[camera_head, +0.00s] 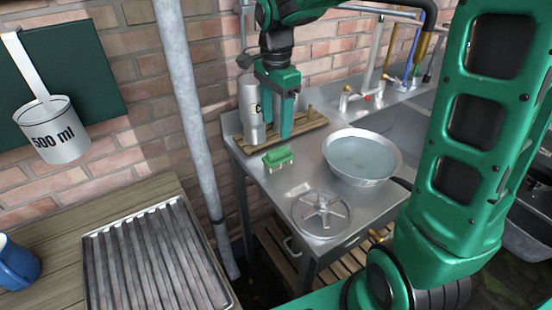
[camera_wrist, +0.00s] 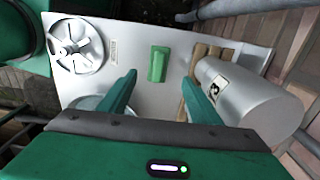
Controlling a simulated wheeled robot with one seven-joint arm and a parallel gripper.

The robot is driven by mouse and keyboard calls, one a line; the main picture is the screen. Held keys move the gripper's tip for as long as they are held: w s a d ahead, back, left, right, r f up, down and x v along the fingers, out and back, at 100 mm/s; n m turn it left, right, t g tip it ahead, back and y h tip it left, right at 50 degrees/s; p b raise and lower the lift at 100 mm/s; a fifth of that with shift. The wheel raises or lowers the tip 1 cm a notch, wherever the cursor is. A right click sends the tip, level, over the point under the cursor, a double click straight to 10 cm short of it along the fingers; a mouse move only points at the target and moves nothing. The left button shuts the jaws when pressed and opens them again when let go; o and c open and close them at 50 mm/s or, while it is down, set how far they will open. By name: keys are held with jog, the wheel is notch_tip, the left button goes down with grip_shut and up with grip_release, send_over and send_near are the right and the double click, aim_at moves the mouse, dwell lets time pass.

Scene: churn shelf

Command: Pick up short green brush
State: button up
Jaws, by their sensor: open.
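The short green brush (camera_head: 278,158) lies on the steel counter (camera_head: 290,190), in front of a wooden slatted rack. It shows a green back with a pale underside. In the wrist view the brush (camera_wrist: 158,64) lies beyond my fingertips, near the middle between them. My gripper (camera_head: 283,132) is open and empty, above the counter and behind the brush in the head view. In the wrist view the two fingers of my gripper (camera_wrist: 160,82) stand apart with nothing between them. There is a visible gap between the fingers and the brush.
A grey cylinder (camera_head: 251,110) stands on the wooden rack (camera_head: 312,122) beside my gripper; it shows large in the wrist view (camera_wrist: 250,98). A pan of water (camera_head: 361,158) and a spoked metal wheel (camera_head: 321,213) occupy the counter. A grey pipe (camera_head: 186,110) rises at left.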

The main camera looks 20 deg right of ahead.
aim_at(276, 150)
notch_tip(276, 150, down, 10)
jog(key=shift+s+f, duration=0.1)
jog(key=shift+f, duration=0.15)
dwell(0.4)
jog(key=c, duration=1.3)
notch_tip(276, 150, up, 4)
jog(key=shift+r, duration=0.25)
jog(key=s+a+r, duration=0.2)
jog(key=a, duration=0.1)
jog(key=s+a+r, duration=0.2)
jog(key=a, duration=0.1)
jog(key=s+a+r, duration=0.2)
jog(key=a, duration=0.2)
jog(key=shift+r, duration=0.3)
